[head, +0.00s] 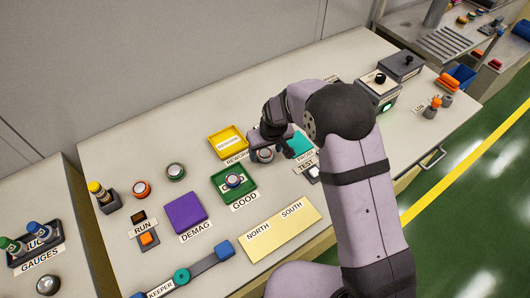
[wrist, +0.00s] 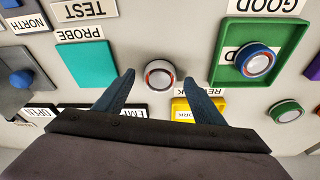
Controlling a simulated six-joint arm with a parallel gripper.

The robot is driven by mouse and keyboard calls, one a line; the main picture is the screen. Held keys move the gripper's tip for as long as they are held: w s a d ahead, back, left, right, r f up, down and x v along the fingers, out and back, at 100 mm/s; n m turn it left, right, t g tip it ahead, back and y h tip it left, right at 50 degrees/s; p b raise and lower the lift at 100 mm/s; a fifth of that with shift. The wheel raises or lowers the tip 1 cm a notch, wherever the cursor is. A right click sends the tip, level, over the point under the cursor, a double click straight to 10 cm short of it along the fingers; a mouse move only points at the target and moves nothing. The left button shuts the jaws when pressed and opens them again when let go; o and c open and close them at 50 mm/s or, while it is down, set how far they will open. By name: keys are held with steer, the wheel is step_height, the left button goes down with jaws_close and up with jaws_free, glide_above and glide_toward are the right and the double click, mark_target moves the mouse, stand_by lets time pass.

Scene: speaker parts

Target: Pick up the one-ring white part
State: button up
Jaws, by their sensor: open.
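A small round part (wrist: 159,75) with a pale rim and a dark reddish ring around a light centre lies on the bench between my fingertips in the wrist view. It also shows under my arm in the head view (head: 265,155). I cannot tell for sure how many rings it has. My gripper (wrist: 158,77) is open, one finger on each side of the part, with gaps on both sides. Other round parts are a blue-ringed one (wrist: 257,63) in the green tray (wrist: 226,60) and a green-ringed one (wrist: 287,112) on the bench.
The yellow REWORK tray (head: 227,141) and the teal PROBE pad (wrist: 85,64) flank the part. The purple DEMAG pad (head: 185,213) and an orange-ringed part (head: 141,189) lie farther left. The TEST label (wrist: 85,10) is near. Bare bench surrounds the part.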

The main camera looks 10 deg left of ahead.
steer(key=shift+w+f, duration=0.15)
steer(key=shift+f, duration=0.35)
steer(key=shift+c, duration=0.3)
steer(key=shift+a, duration=0.1)
steer(key=c, duration=1.4)
steer(key=shift+o, duration=0.2)
steer(key=shift+r, duration=0.1)
